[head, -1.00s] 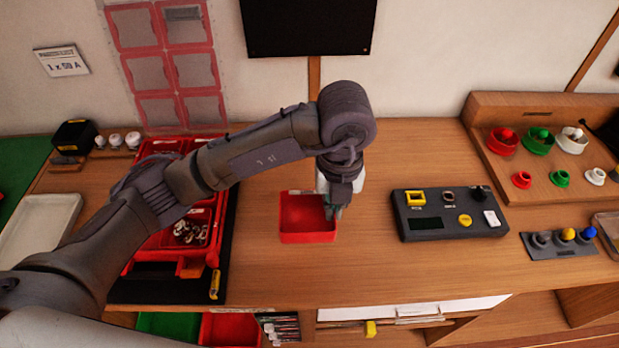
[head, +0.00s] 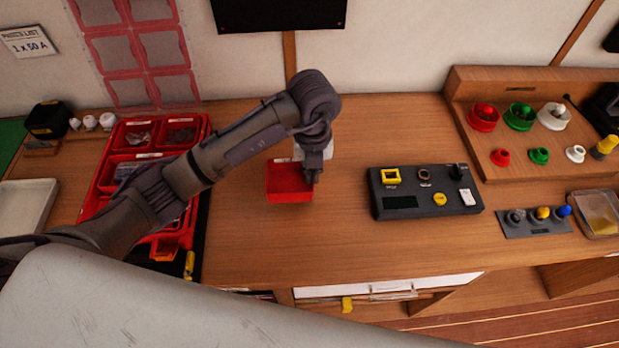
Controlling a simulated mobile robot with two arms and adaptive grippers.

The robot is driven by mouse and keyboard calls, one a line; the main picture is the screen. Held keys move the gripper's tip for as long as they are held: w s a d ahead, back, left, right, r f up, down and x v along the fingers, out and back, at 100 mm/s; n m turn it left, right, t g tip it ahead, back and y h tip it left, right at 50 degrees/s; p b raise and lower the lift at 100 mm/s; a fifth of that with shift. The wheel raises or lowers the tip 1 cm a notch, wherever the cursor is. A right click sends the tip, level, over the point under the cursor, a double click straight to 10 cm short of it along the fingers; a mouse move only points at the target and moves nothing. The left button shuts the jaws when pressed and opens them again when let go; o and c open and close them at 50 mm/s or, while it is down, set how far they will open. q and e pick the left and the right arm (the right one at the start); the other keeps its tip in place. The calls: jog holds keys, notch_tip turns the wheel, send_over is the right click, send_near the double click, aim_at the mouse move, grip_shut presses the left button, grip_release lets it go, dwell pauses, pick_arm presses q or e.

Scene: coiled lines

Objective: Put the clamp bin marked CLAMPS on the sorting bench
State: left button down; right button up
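A small red open-topped bin (head: 285,186) is at the middle of the wooden bench (head: 330,240), left of the dark grey device. No lettering can be read on it. My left gripper (head: 313,175) points down at the bin's right wall and looks shut on it; the fingertips are small and partly hidden. I cannot tell whether the bin's base touches the bench. My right gripper is not in view.
A dark grey device (head: 425,192) with buttons stands to the right. A red sorting tray (head: 110,160) lies left, partly behind my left arm. A wooden rack (head: 530,165) with coloured knobs is at the far right. The bench front is clear.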

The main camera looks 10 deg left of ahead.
pick_arm(q)
jog(key=shift+w+a+f, duration=0.1)
jog(key=shift+a+f, duration=0.1)
notch_tip(320, 180, down, 3)
jog(key=shift+f+p, duration=0.1)
jog(key=shift+p, duration=0.6)
jog(key=shift+f, duration=0.25)
jog(key=shift+f, duration=0.1)
jog(key=shift+f, duration=0.15)
jog(key=c, duration=1.3)
grip_release()
